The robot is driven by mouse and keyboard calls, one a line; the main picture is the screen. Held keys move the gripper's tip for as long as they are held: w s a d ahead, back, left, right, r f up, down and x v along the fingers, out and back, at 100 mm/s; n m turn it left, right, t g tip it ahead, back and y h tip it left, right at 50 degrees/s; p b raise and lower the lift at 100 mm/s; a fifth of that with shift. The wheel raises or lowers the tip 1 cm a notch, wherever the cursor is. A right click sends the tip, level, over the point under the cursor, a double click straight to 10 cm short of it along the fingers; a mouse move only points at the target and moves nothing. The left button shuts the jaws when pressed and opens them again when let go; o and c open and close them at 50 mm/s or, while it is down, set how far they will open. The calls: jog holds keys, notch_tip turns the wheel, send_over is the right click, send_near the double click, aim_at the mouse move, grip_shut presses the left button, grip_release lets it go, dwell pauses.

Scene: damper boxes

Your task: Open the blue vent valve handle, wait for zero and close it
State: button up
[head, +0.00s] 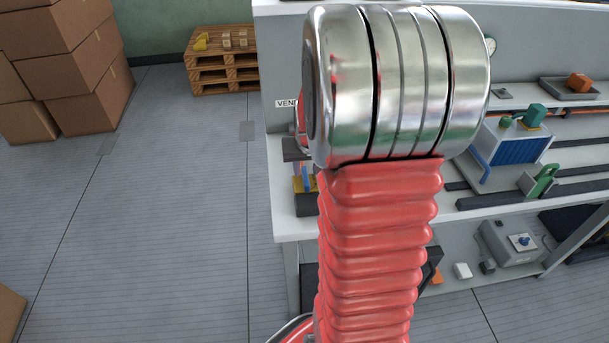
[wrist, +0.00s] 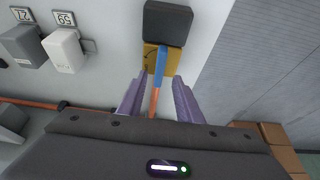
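The blue vent valve handle (wrist: 160,68) shows in the wrist view as a narrow blue bar over a yellow valve body (wrist: 150,58), with a dark block (wrist: 168,22) beyond it. My gripper (wrist: 160,80) is open, its two purple fingers on either side of the handle's near end. I cannot tell whether they touch it. In the head view a bit of the blue handle (head: 305,174) shows left of my arm, below a partly covered label reading "VEN" (head: 286,103). A round gauge (head: 490,46) peeks out right of my arm; its reading is too small to tell.
A grey workbench (head: 286,222) has shelves with a blue finned unit (head: 516,149) and a green part (head: 541,182). Cardboard boxes (head: 65,45) and a wooden pallet (head: 220,70) stand at the back left.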

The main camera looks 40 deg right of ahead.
aim_at(305, 176)
jog(key=shift+x, duration=2.55)
jog(key=shift+c, duration=0.6)
grip_shut()
jog(key=shift+a, duration=0.15)
